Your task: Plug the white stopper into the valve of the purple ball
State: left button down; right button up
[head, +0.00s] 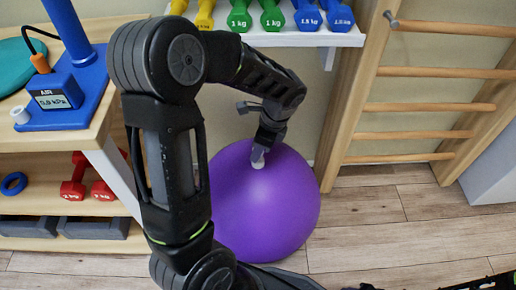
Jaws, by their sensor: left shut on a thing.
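The large purple ball (275,210) rests on the floor below the dumbbell shelf, partly hidden on its left by my left arm. My left gripper (258,156) points down at the top of the ball. It is shut on a small white piece, which looks like the white stopper (258,164), at the ball's upper surface. The valve is hidden under the gripper and stopper, so I cannot tell whether the stopper is in it or only above it. My right gripper is not in view; only dark arm parts show along the bottom edge.
A blue air pump stand (85,85) with a gauge and a small white cylinder (20,115) stands on the wooden table at left. Dumbbells (272,15) line the shelf above the ball. Wooden wall bars (425,107) rise at right. Floor right of the ball is clear.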

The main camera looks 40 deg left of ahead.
pick_arm(q)
jog(key=shift+f+b, duration=0.5)
jog(key=shift+f, duration=0.35)
jog(key=shift+s+d+f, duration=0.1)
jog(key=shift+s+f, duration=0.05)
jog(key=shift+f, duration=0.2)
jog(key=shift+r, duration=0.15)
dwell(0.3)
jog(key=shift+r+p, duration=0.25)
jog(key=shift+p, duration=0.1)
jog(key=shift+r+p, duration=0.45)
jog(key=shift+r, duration=0.1)
jog(key=shift+r, duration=0.1)
jog(key=shift+f, duration=0.7)
dwell(1.0)
jog(key=shift+f+b, duration=0.3)
dwell(0.3)
